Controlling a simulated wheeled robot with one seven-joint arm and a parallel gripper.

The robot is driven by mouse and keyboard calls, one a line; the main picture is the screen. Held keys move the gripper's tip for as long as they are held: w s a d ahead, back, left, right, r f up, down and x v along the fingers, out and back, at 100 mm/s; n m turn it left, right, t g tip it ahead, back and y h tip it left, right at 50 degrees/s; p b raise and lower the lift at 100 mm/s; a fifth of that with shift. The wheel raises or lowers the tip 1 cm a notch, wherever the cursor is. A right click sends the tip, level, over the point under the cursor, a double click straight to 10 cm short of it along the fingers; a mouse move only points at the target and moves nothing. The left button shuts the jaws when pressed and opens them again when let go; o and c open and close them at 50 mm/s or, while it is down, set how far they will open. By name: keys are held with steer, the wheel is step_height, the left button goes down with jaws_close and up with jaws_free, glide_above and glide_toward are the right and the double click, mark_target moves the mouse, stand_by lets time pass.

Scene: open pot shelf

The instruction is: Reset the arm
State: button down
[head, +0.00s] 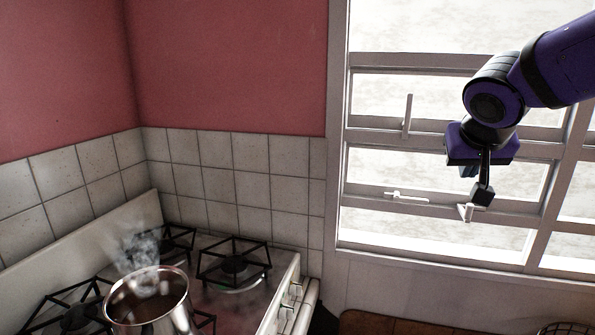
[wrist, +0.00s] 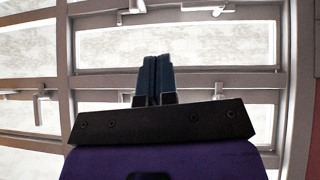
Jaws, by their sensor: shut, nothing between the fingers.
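My gripper (head: 482,192) hangs in the air at the upper right of the head view, in front of the window. Its fingers point down and hold nothing. In the wrist view my gripper (wrist: 155,78) shows its two dark fingers pressed together, with only the window behind them. My purple and black arm (head: 555,62) comes in from the right edge of the head view.
The window frame (head: 440,258) with small latches is behind my gripper. A steaming metal pot (head: 150,305) stands on the stove (head: 215,285) at lower left. A brown surface (head: 400,325) lies below the window. Air around my gripper looks clear.

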steer(key=s+a+f+n+g+y, duration=0.1)
steer(key=s+f+n+g+y, duration=0.1)
steer(key=s, duration=1.7)
steer(key=shift+a+f+n+y, duration=0.2)
steer(key=shift+n+y, duration=0.3)
steer(key=shift+y, duration=0.2)
steer(key=shift+w+d, duration=0.1)
